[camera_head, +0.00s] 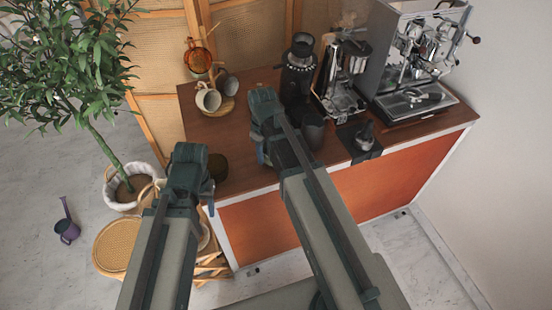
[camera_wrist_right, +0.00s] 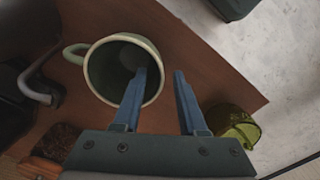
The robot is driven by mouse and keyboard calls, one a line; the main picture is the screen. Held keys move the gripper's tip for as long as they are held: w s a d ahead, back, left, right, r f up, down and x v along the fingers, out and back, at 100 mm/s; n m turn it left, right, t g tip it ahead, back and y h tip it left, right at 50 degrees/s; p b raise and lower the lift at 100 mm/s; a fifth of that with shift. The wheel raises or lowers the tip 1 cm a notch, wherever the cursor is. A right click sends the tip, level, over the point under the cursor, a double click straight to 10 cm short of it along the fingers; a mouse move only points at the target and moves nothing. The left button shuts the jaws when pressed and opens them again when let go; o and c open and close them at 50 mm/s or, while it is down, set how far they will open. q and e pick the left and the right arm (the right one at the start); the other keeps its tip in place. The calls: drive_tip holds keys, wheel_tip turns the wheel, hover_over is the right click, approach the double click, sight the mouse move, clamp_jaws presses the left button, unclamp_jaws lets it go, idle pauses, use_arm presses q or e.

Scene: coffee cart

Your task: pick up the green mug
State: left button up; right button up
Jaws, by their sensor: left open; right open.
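The green mug (camera_wrist_right: 103,72) stands on the brown counter in the right wrist view, its mouth toward the camera and its handle to the left. My right gripper (camera_wrist_right: 160,75) is open at the mug. One finger overlaps the mug's mouth and the other lies outside its right rim; I cannot tell how deep they reach. In the head view my right arm hides the mug, and the right gripper (camera_head: 262,152) shows only partly.
An olive-green glass (camera_wrist_right: 235,124) stands close to the right finger; it also shows in the head view (camera_head: 217,165). Pale cups (camera_head: 208,100) stand at the counter's back left. A grinder (camera_head: 298,70) and espresso machine (camera_head: 425,65) stand farther right. A plant (camera_head: 75,70) is left.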

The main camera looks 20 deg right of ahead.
drive_tip(key=shift+f+b, duration=0.3)
drive_tip(key=shift+f, duration=0.4)
drive_tip(key=shift+r, duration=0.1)
clamp_jaws()
idle(0.8)
